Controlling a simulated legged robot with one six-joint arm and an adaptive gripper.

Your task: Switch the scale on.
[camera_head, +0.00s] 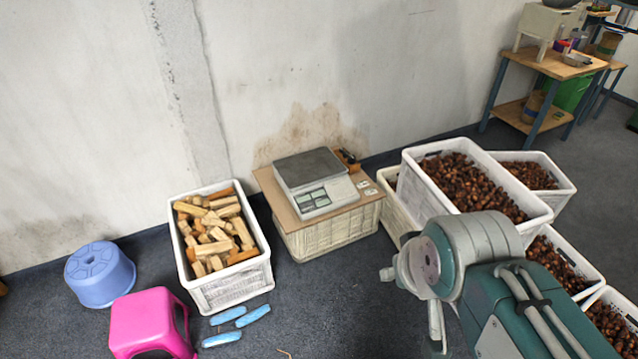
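The scale (318,186) is a white box with a flat dark grey top plate. It stands on a brown board (275,192) laid over an upturned-looking white crate (320,240) against the wall. Its front face carries greenish display panels and a lighter area to their right. I cannot tell whether the displays are lit, and the switch is too small to make out. My arm is in the lower right, in front of and to the right of the scale, clear of it.
A white crate of wood pieces (262,277) stands left of the scale. White crates of chestnuts (536,228) stand to its right, one stacked high. A small dark object (347,157) lies behind the scale. A pink stool (140,308) and blue stool (88,287) are at left. Floor in front is mostly clear.

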